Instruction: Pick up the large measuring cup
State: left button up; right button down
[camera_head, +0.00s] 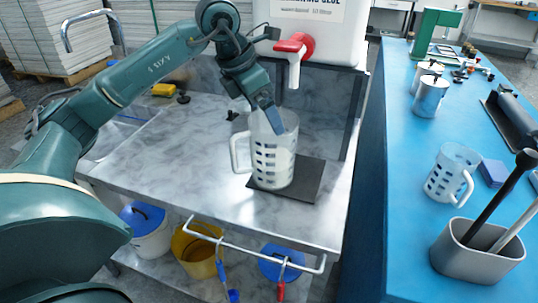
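A large clear measuring cup (283,168) with dark markings and a handle on its left stands upright on a dark mat (312,181) on the marble-look table. Its lower part looks white, perhaps from contents. My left gripper (273,120) reaches down from above to the cup's rim; its fingertips overlap the upper part of the cup. I cannot tell whether they are inside or in front of the wall, or whether they grip it. Another clear measuring cup (452,170), smaller-looking, stands on the blue counter at the right. My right gripper is not in view.
A white glue container (335,35) with a red-handled tap (293,48) stands just behind the cup. Buckets (200,252) sit below the table behind a front rail (250,247). A grey tool holder (470,258) and metal canisters (430,96) stand on the blue counter (410,220).

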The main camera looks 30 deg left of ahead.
aim_at(264, 153)
pick_arm(q)
jog(key=x, duration=0.4)
jog(key=shift+c, duration=0.4)
jog(key=c, duration=1.6)
jog(key=shift+o, duration=0.2)
jog(key=shift+r, duration=0.1)
